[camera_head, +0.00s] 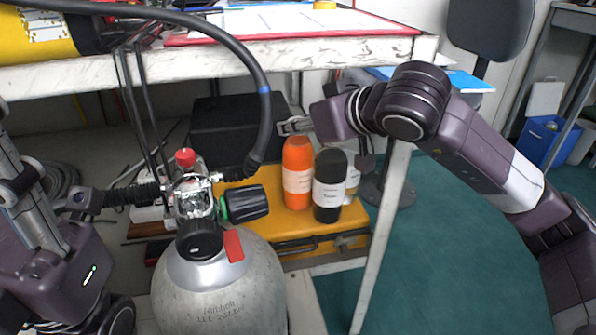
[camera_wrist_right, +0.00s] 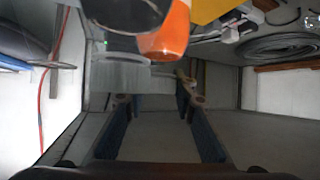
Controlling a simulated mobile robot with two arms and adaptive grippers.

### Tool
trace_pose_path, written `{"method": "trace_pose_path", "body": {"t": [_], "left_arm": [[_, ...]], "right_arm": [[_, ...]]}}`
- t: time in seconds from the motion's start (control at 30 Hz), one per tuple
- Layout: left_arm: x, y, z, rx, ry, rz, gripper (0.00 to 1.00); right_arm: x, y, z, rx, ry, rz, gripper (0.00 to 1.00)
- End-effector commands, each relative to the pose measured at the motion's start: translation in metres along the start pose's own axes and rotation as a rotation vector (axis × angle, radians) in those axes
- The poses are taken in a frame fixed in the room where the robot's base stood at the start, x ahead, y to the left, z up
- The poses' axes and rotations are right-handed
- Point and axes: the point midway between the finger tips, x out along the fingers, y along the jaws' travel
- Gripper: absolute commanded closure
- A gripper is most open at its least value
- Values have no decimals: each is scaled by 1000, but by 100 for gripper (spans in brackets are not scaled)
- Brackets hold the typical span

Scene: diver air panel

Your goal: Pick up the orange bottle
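The orange bottle (camera_head: 298,175) stands upright on a yellow case (camera_head: 330,245), with a white label facing me. It also shows in the right wrist view (camera_wrist_right: 170,32), at the top, beyond the fingers. My right gripper (camera_head: 293,126) is just above and behind the orange bottle's top in the head view. In the right wrist view my right gripper (camera_wrist_right: 158,105) has its two fingers wide apart, with nothing between them. My left gripper (camera_head: 85,200) is at the left, beside the tank valve's black hose fitting. Its fingers are too small to read.
A black bottle (camera_head: 329,188) stands close at the orange bottle's right, with a paler bottle (camera_head: 352,180) behind it. A grey tank (camera_head: 220,290) with valve and black hose (camera_head: 255,75) stands in front. The table edge (camera_head: 340,50) overhangs behind.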

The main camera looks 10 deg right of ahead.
Motion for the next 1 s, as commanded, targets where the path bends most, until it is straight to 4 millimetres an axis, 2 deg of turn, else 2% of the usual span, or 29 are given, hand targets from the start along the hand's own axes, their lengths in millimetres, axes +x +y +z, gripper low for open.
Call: {"method": "trace_pose_path", "body": {"t": [0.03, 0.13, 0.17, 0.77, 1.0], "left_arm": [[0, 0, 0, 0, 0, 0, 60], [0, 0, 0, 0, 0, 0, 60], [0, 0, 0, 0, 0, 0, 60], [0, 0, 0, -1, 0, -1, 60], [0, -1, 1, -2, -7, -7, 60]], "right_arm": [[0, 0, 0, 0, 0, 0, 88], [0, 0, 0, 0, 0, 1, 99], [0, 0, 0, 0, 0, 1, 100], [-2, 0, -2, 0, 4, 1, 100], [-8, 1, -8, 0, 4, 0, 100]]}}
